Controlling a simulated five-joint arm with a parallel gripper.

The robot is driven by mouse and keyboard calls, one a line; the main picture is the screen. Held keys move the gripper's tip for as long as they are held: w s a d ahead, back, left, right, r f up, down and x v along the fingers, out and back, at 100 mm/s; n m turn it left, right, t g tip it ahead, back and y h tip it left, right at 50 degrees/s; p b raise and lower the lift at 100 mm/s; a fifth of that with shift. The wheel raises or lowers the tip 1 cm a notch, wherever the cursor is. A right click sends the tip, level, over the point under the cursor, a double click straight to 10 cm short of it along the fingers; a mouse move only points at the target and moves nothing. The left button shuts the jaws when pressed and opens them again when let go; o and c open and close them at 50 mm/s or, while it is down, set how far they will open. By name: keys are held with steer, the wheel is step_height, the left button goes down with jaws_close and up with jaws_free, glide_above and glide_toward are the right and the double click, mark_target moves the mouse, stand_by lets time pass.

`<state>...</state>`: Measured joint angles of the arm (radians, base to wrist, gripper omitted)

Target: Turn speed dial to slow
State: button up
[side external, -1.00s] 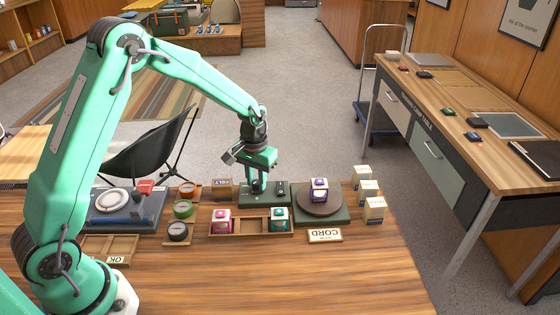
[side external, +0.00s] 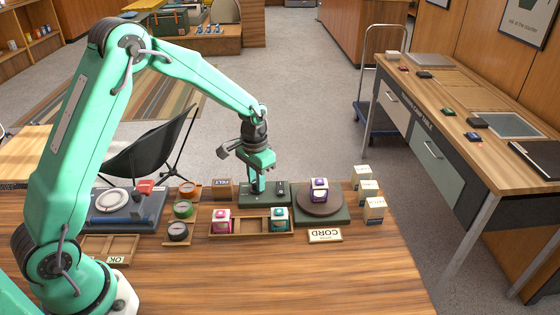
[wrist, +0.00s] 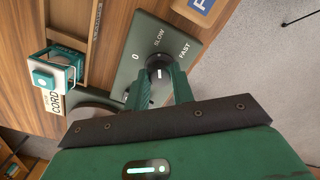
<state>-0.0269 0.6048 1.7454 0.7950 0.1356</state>
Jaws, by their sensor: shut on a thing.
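The dark speed dial (wrist: 156,62) sits on a grey-green control plate (wrist: 133,36) marked 0, SLOW and FAST in the wrist view. A white line on the dial points along the direction of SLOW, as near as I can tell. My gripper (side external: 256,191) reaches down onto the plate, which is also in the side view (side external: 246,201). Its two green fingers are shut on the dial, one on each side. The fingers hide part of the dial, and in the side view the dial is hidden.
A round turntable (side external: 320,205) with a purple box (side external: 319,190) stands just right of the plate. A wooden tray (side external: 250,228) with a pink box (side external: 221,221) and a teal box (side external: 279,217) lies in front. A CORD sign (side external: 325,236) and small cartons (side external: 374,211) are nearby.

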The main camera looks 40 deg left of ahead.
mark_target(254, 183)
steer(key=o, duration=1)
steer(key=shift+a, duration=0.1)
step_height(254, 183, up, 8)
steer(key=shift+f, duration=0.25)
steer(key=shift+r, duration=0.15)
steer(key=shift+r, duration=0.1)
steer(key=s+d+r+t, duration=0.1)
steer(key=s+r+t, duration=0.2)
steer(key=s+r, duration=0.95)
steer(key=s+r+n+t, duration=0.1)
steer(key=s+t, duration=0.1)
steer(key=s, duration=1.1)
steer(key=shift+d+t, duration=0.25)
steer(key=shift+t, duration=0.05)
